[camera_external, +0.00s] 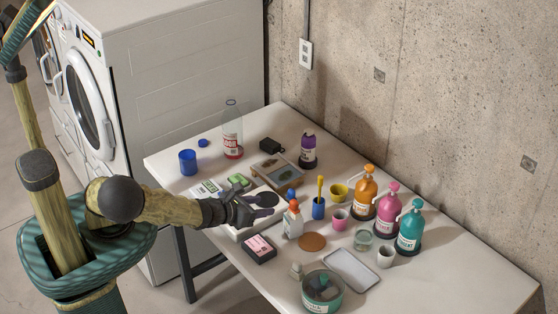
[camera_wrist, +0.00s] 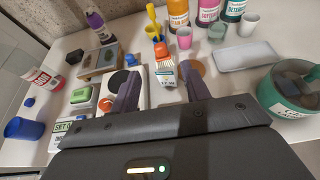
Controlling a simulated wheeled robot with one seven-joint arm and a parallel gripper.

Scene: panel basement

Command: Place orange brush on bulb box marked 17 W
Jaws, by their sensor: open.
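My gripper (camera_external: 264,206) reaches over the table from the left with its jaws apart. In the wrist view my gripper (camera_wrist: 160,78) is empty, and a white bottle with an orange top (camera_wrist: 166,73) shows beyond and between its fingers. No orange brush can be made out for certain; a yellow-handled item (camera_external: 320,187) stands in a blue holder (camera_external: 318,209). I cannot read 17 W on any box.
The white table (camera_external: 448,262) stands against a concrete wall. Orange, pink and teal pump bottles line its right side. A grey tray (camera_external: 351,270), a teal pot (camera_external: 322,292), a dark box with pink label (camera_external: 260,249) and several cups crowd it. The near right corner is clear.

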